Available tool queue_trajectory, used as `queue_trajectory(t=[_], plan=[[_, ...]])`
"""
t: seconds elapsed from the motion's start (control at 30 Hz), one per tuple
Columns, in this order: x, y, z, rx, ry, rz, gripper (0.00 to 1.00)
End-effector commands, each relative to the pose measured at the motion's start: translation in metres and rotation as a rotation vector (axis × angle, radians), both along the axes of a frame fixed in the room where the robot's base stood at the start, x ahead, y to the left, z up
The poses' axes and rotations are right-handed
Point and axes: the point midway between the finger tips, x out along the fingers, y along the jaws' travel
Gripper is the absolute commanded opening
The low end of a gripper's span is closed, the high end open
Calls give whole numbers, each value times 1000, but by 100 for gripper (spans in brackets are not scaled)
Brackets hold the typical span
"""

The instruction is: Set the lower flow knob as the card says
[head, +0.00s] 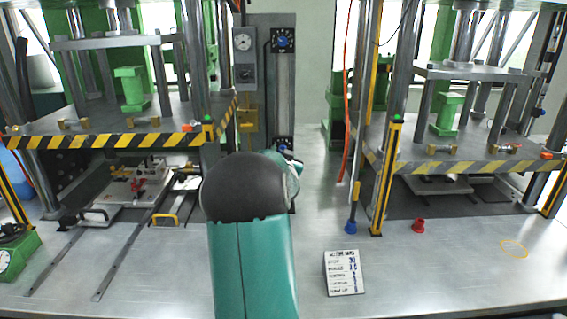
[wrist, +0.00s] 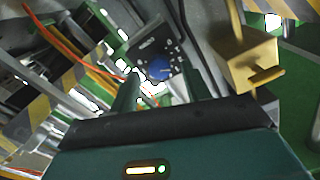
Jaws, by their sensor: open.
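The card (head: 343,272) stands on the bench at the lower middle right; its small handwritten lines are too small to read. The lower flow knob (head: 283,145) shows on the grey column just beyond my arm, which partly covers its plate. In the wrist view a blue knob (wrist: 160,68) on a dark plate with white marks lies ahead, between my fingers; it looks like the lower one. Its pointer setting cannot be read clearly. My gripper (wrist: 163,84) is open and empty, its fingers apart. Contact with the knob cannot be told. In the head view my arm hides the fingers.
An upper blue knob (head: 283,40) and a gauge (head: 242,42) sit higher on the column. A yellow block (wrist: 248,65) with a pin stands right of the knob in the wrist view. An orange cable (head: 347,110) hangs right of the column. Presses flank both sides.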

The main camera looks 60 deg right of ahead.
Motion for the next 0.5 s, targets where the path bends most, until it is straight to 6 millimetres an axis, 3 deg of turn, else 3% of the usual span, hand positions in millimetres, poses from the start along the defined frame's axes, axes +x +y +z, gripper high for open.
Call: queue_trajectory(t=[0.5], plan=[[-47, 94, 1, 1, -2, 1, 47]])
